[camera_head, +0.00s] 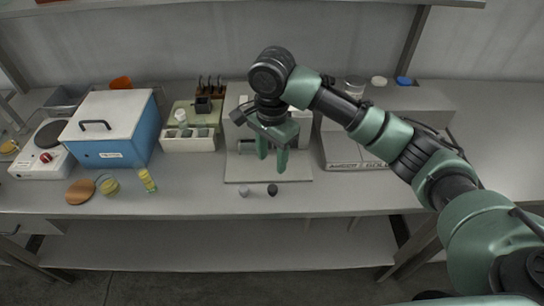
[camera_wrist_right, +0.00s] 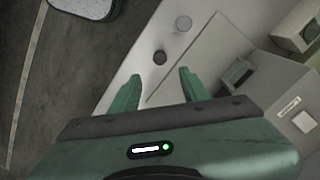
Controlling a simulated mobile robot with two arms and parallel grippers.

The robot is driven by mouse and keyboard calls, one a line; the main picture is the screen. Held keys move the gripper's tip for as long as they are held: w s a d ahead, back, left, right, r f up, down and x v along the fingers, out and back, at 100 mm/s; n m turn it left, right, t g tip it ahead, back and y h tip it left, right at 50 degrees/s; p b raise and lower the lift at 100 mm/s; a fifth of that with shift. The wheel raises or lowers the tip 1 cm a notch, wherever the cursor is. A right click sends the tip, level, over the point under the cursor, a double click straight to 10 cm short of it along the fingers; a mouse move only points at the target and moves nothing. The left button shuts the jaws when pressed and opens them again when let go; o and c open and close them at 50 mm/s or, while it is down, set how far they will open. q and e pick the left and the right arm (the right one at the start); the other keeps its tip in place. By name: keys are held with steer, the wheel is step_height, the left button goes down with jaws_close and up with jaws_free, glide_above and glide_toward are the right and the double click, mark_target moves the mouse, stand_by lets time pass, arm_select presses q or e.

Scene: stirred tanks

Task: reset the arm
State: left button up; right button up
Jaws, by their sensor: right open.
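My right arm comes in from the right side of the head view and bends down over the bench. My right gripper (camera_head: 272,160) is open and empty, with its green fingers pointing down above the pale base plate of a bench device (camera_head: 240,176). In the right wrist view the two fingertips (camera_wrist_right: 160,78) are apart with nothing between them. A small dark round piece (camera_head: 272,190) and a small light round piece (camera_head: 244,193) lie on the bench in front of the plate; both also show in the wrist view beyond the fingers. My left gripper is not in view.
A blue box with a white lid (camera_head: 112,130) stands at the left, beside a white hotplate (camera_head: 40,162). A white rack (camera_head: 190,142) stands left of the device. A wooden disc (camera_head: 80,191) and yellow items lie near the front edge. The bench's right side (camera_head: 500,150) is clear.

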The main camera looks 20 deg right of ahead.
stand_by(0.4)
steer(key=s+a+f+n+t+y, duration=0.2)
steer(key=s+a+f+n+y, duration=0.1)
steer(key=s+a+f+n, duration=0.55)
steer(key=s+d+f+n+t+h, duration=0.1)
steer(key=s+d+f+n, duration=0.25)
steer(key=s+d, duration=0.4)
steer(key=s+d+f+n+t+h, duration=0.15)
steer(key=s+d+f, duration=0.25)
steer(key=s+d, duration=0.4)
steer(key=s+a+f+g, duration=0.1)
steer(key=s+f+g, duration=0.15)
steer(key=f, duration=2.45)
steer(key=s+d+f+n+g, duration=0.1)
steer(key=s+d+f, duration=0.1)
steer(key=s+f, duration=1.2)
steer(key=s, duration=0.2)
steer(key=shift+s+d+f, duration=0.3)
steer(key=shift+s+d, duration=0.05)
